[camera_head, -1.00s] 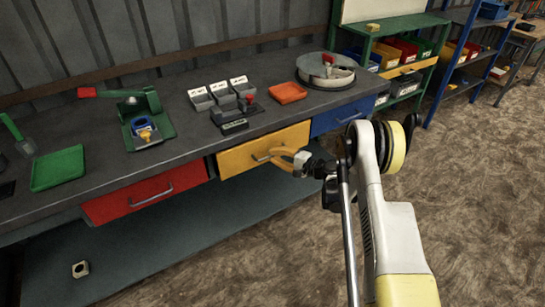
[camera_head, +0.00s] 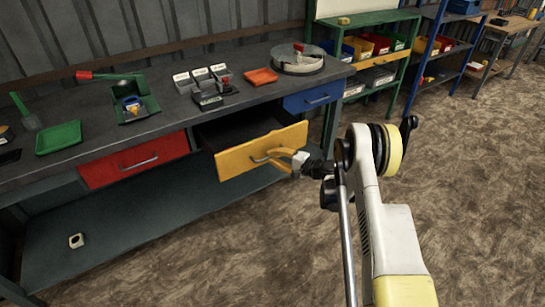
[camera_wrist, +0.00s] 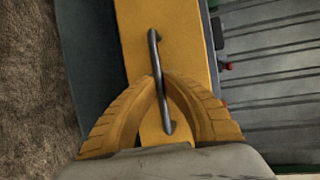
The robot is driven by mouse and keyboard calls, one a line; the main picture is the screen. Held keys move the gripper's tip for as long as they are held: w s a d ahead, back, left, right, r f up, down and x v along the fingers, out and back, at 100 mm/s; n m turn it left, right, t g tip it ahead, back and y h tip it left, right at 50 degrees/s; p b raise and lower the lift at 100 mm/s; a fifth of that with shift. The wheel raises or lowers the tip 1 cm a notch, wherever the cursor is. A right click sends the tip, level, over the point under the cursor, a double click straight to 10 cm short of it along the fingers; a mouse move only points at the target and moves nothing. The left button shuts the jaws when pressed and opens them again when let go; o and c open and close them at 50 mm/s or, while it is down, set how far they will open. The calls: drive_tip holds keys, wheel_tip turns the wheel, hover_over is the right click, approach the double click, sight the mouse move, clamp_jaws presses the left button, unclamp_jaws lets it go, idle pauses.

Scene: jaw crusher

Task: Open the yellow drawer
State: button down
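The yellow drawer (camera_head: 240,154) is pulled out from under the workbench (camera_head: 60,165), and its dark interior shows behind the front. My gripper (camera_head: 268,157) is at the handle on the drawer front. In the wrist view, the two yellow fingers of my gripper (camera_wrist: 162,85) close in on the grey bar handle (camera_wrist: 157,65) from both sides, with the handle between their tips. The drawer front (camera_wrist: 133,40) fills the middle of that view.
A red drawer (camera_head: 132,161) is shut on the left and a blue drawer (camera_head: 313,97) is shut on the right. The bench top holds a green tray (camera_head: 58,138), an orange tray (camera_head: 260,76) and small bins. The floor in front is clear.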

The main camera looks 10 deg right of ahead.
idle(0.3)
drive_tip(key=c, duration=1.5)
unclamp_jaws()
drive_tip(key=shift+a, duration=0.1)
drive_tip(key=v, duration=1.2)
